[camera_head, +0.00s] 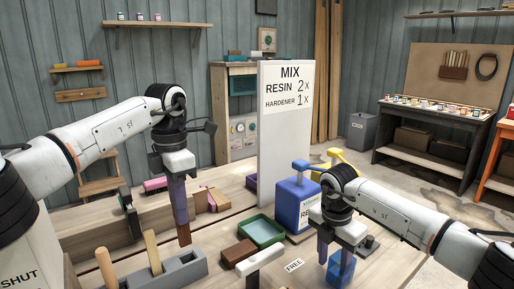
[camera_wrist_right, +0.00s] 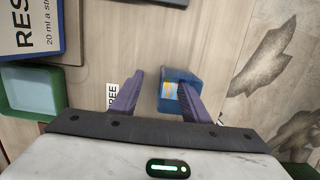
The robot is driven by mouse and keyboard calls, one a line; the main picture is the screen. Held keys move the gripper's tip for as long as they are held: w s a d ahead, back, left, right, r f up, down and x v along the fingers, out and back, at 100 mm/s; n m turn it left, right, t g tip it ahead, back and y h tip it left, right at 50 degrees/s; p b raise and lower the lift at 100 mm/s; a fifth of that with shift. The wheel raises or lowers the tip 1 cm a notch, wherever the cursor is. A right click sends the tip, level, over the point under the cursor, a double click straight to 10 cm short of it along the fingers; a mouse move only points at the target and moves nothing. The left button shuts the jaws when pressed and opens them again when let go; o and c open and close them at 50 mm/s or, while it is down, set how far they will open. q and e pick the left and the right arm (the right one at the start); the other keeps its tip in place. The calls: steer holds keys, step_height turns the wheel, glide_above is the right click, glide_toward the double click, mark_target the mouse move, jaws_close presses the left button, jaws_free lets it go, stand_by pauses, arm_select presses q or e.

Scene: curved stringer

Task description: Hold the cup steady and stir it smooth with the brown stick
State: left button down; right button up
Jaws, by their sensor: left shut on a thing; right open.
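A blue cup (camera_head: 341,272) stands on the table at the lower right. In the right wrist view the cup (camera_wrist_right: 168,100) shows something yellowish inside. My right gripper (camera_head: 339,245) is open just above the cup. In the wrist view its purple fingers (camera_wrist_right: 160,92) point down; one lies over the cup's opening and the other is beside the cup. Whether either touches it, I cannot tell. My left gripper (camera_head: 181,215) is shut on a brown stick (camera_head: 184,235), held upright above the table behind the grey stick holder (camera_head: 180,270).
The holder bears a brown stick (camera_head: 106,268) and a paler stick (camera_head: 152,252). A green tray (camera_head: 261,232), a brown block (camera_head: 239,253) and a blue resin jug (camera_head: 297,203) stand between my grippers. A tall sign (camera_head: 285,140) rises behind. A FREE label (camera_head: 293,266) marks bare table.

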mark_target(334, 254)
steer(key=shift+r, duration=0.15)
steer(key=shift+s+a+r, duration=0.1)
steer(key=shift+a+r, duration=0.05)
steer(key=shift+r, duration=1.05)
steer(key=shift+s+a+r, duration=0.1)
steer(key=shift+r, duration=1.05)
step_height(334, 254, up, 12)
steer(key=a, duration=0.1)
steer(key=shift+s, duration=0.4)
steer(key=shift+a+f, duration=0.1)
